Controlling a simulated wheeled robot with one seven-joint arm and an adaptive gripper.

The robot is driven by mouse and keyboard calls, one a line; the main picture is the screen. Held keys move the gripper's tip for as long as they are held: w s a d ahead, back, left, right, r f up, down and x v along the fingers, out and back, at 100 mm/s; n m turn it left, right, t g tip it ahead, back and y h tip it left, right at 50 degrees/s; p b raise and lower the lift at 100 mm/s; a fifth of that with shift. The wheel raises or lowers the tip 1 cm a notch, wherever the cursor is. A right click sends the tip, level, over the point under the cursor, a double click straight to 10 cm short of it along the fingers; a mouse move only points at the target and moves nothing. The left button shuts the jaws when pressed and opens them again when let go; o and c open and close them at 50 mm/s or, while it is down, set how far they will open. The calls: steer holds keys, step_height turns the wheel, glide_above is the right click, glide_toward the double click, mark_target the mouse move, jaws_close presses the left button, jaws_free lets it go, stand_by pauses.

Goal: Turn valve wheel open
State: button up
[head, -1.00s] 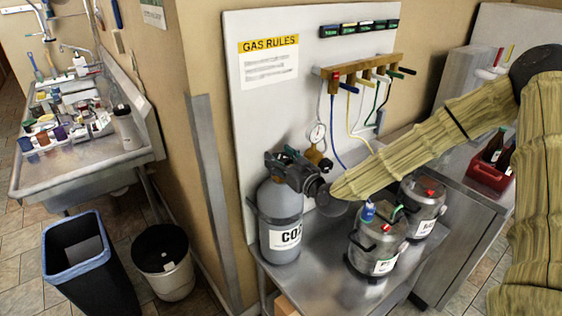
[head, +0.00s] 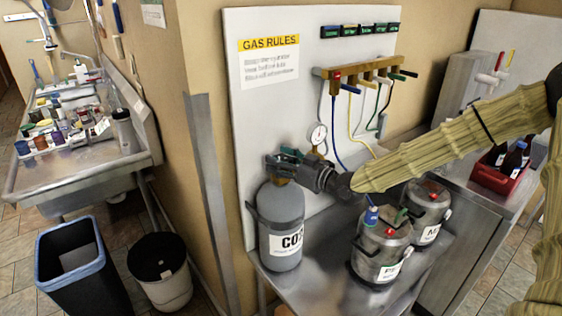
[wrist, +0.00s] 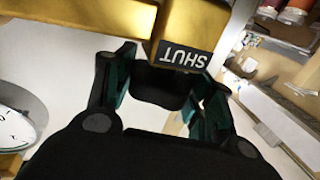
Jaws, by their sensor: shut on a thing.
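The grey CO2 cylinder (head: 281,215) stands upright at the left end of the steel table. My gripper (head: 284,160) is at the valve on its top, reaching in from the right, and it is shut on the valve wheel. The wheel is mostly hidden by the fingers. In the wrist view my gripper (wrist: 163,75) has its two dark green fingers on either side of a dark piece, just below a brass valve body (wrist: 195,22). A black label (wrist: 183,55) there reads SHUT, upside down. A round pressure gauge (head: 318,134) sits right of the valve.
Two steel kegs stand right of the cylinder, the nearer one (head: 381,252) below my forearm. A white board (head: 262,110) stands behind, with a gas manifold (head: 358,68) and hoses. A red bottle crate (head: 497,178) is at right; bins and a sink are at left.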

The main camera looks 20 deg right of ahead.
steer(key=o, duration=1)
steer(key=shift+d, duration=0.1)
steer(key=shift+v, duration=5.95)
